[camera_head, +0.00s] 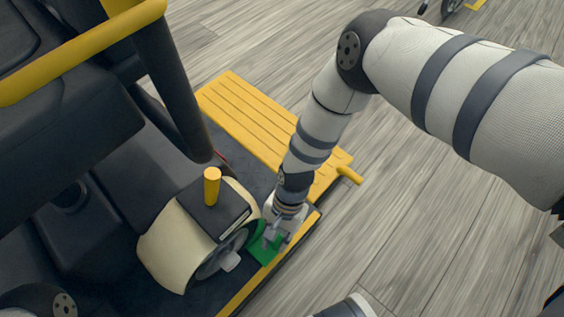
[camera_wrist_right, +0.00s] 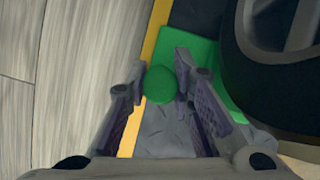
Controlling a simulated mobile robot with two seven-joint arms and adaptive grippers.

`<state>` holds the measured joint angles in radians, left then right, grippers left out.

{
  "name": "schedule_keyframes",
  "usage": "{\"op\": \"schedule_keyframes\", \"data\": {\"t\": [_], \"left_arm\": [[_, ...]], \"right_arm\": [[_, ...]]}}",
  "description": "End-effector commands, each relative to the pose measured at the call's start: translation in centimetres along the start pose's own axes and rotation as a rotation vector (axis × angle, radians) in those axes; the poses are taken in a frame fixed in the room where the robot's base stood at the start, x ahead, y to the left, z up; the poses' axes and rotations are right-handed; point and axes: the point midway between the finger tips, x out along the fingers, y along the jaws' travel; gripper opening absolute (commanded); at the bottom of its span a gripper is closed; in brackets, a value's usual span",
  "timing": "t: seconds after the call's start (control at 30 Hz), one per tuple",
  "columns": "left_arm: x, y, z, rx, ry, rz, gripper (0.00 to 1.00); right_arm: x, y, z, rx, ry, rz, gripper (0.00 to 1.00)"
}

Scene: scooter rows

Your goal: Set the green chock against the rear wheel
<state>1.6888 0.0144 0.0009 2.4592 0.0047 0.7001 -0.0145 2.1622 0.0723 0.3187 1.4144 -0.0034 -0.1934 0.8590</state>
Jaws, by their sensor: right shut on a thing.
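The green chock (camera_head: 263,252) is low on the dark deck beside the wheel (camera_head: 228,258) under a cream fender (camera_head: 180,238). My right gripper (camera_head: 272,238) reaches down from above and is shut on the chock. In the right wrist view the fingers (camera_wrist_right: 161,82) stand on both sides of the chock's round green knob (camera_wrist_right: 161,86). The chock's flat green body (camera_wrist_right: 195,48) runs up to the dark tyre (camera_wrist_right: 262,85) at the right. I cannot tell whether they touch. My left gripper is not in view.
A yellow slatted board (camera_head: 250,110) lies behind my right wrist. A yellow edge strip (camera_head: 262,280) borders the dark deck. A short yellow post (camera_head: 211,186) stands on the fender. A dark seat and yellow rail (camera_head: 90,50) fill the upper left.

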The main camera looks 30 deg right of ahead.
Motion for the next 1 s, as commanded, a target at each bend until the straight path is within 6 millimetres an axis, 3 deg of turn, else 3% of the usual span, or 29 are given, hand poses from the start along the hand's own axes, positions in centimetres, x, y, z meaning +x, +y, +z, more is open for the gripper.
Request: {"op": "schedule_keyframes", "data": {"t": [0.27, 0.3, 0.4, 0.67, 0.77, 1.0], "left_arm": [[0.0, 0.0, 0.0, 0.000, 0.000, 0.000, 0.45], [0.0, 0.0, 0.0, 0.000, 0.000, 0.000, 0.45], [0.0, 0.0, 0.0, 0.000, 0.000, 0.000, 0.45], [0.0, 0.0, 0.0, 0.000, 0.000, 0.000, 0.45], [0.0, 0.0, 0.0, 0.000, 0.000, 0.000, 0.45], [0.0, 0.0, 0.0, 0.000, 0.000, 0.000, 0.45]], "right_arm": [[0.0, 0.0, 0.0, 0.000, 0.000, -0.001, 0.00], [0.0, 0.0, 0.0, 0.000, 0.000, -0.001, 0.26], [0.0, 0.0, 0.0, 0.000, 0.000, -0.001, 0.45], [0.0, 0.0, -0.1, 0.001, 0.000, 0.000, 0.45], [-0.8, -0.1, -0.1, 0.000, 0.001, -0.001, 0.45], [-7.1, -0.1, -0.1, 0.000, 0.002, -0.005, 0.45]]}}
